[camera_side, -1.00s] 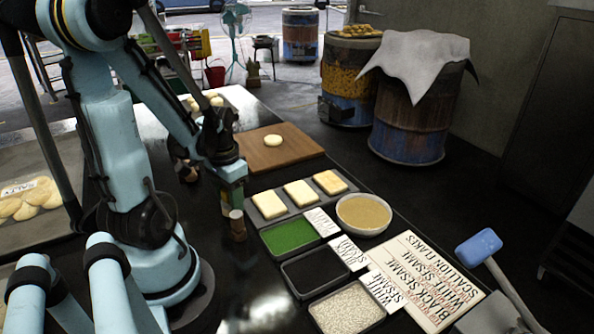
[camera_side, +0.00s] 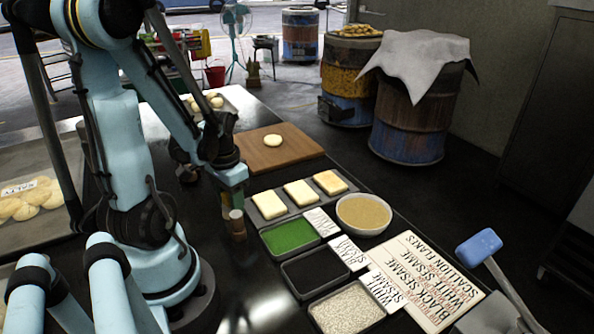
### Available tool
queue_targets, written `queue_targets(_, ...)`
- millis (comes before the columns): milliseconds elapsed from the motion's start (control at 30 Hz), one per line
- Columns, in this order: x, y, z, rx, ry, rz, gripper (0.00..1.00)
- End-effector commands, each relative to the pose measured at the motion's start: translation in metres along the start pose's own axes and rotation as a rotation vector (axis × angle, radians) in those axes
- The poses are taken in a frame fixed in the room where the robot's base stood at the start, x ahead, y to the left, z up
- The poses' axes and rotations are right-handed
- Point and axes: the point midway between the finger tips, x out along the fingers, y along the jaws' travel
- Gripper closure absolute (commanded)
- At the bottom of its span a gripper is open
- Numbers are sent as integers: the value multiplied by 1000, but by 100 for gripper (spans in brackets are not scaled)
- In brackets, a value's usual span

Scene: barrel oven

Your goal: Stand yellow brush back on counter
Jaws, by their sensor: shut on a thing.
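My gripper (camera_side: 235,205) points down over the counter (camera_side: 215,250), left of the pale-block tray, and is shut on the yellow brush. Only a small yellowish-green patch shows between the fingers, so most of the brush is hidden. A short brown cylinder with a pale top (camera_side: 238,226) shows directly below the fingertips, upright at the counter surface. I cannot tell whether it is part of the brush or a separate thing, or whether it touches the counter.
A tray with three pale blocks (camera_side: 283,213) is just right of my gripper. Green (camera_side: 290,234), black (camera_side: 315,270) and white-seed (camera_side: 346,309) trays run toward the front. A bowl (camera_side: 364,213) and a wooden board with dough (camera_side: 300,150) stand nearby.

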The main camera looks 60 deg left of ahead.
Motion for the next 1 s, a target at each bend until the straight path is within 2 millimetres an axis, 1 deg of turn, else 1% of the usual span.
queue_targets(67,0,0,0,0,0,0,85)
queue_targets(100,0,0,0,0,0,0,55)
queue_targets(267,0,0,0,0,0,0,31)
queue_targets(300,0,0,0,0,0,0,28)
queue_targets(667,-2,0,0,0,0,0,28)
queue_targets(767,-8,0,0,0,0,0,28)
queue_targets(1000,-30,0,0,0,0,0,28)
